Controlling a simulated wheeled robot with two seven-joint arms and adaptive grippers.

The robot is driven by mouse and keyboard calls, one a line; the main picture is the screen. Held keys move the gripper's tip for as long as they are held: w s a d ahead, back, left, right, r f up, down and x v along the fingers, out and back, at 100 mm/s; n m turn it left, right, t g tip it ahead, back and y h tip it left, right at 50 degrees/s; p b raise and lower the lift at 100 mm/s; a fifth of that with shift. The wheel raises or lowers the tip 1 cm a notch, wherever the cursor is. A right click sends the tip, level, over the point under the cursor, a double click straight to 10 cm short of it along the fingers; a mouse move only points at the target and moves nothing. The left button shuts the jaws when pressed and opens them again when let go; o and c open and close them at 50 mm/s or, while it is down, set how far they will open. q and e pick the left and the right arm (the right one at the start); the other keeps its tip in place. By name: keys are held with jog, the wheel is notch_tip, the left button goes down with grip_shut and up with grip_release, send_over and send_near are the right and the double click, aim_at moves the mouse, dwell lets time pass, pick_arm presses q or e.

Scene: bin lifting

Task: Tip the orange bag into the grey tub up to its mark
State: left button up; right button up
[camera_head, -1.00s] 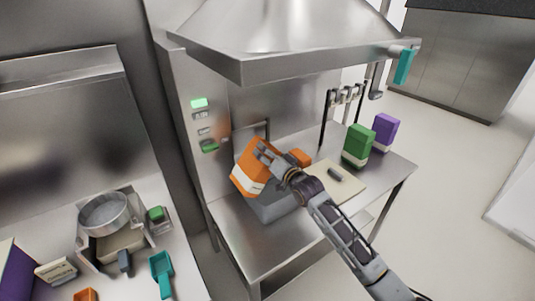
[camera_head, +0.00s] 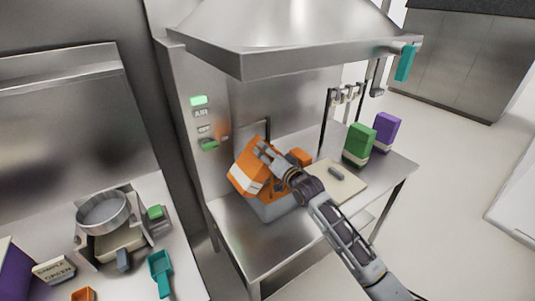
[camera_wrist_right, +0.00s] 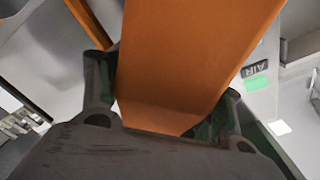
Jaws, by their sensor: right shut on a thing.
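The orange bag (camera_head: 249,160) with a pale band is tilted over the grey tub (camera_head: 272,211) on the steel bench. My right gripper (camera_head: 266,156) is shut on the bag, and in the right wrist view the orange bag (camera_wrist_right: 185,60) sits between its two fingers. Orange shows at the top of the tub below the bag; I cannot tell its level. The bag and arm hide much of the tub, and I cannot make out the mark. My left gripper is not in view.
A steel hood (camera_head: 290,45) overhangs the bench. A pale board (camera_head: 345,190) with a dark item, a green bag (camera_head: 358,146) and a purple bag (camera_head: 386,131) stand to the right. A left counter holds a round sieve (camera_head: 103,213) and a teal scoop (camera_head: 161,270).

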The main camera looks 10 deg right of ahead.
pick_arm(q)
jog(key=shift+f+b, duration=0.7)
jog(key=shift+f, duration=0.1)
pick_arm(e)
jog(key=shift+f+m, duration=0.35)
jog(key=shift+m, duration=0.35)
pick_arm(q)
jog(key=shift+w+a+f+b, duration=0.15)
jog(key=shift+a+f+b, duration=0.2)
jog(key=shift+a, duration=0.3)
pick_arm(e)
jog(key=shift+f, duration=0.25)
pick_arm(q)
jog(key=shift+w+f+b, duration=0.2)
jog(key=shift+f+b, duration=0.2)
jog(key=shift+b, duration=0.05)
pick_arm(e)
jog(key=shift+f+m, duration=0.35)
jog(key=shift+m, duration=0.25)
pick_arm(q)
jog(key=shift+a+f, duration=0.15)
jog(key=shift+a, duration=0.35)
pick_arm(e)
jog(key=shift+f, duration=0.15)
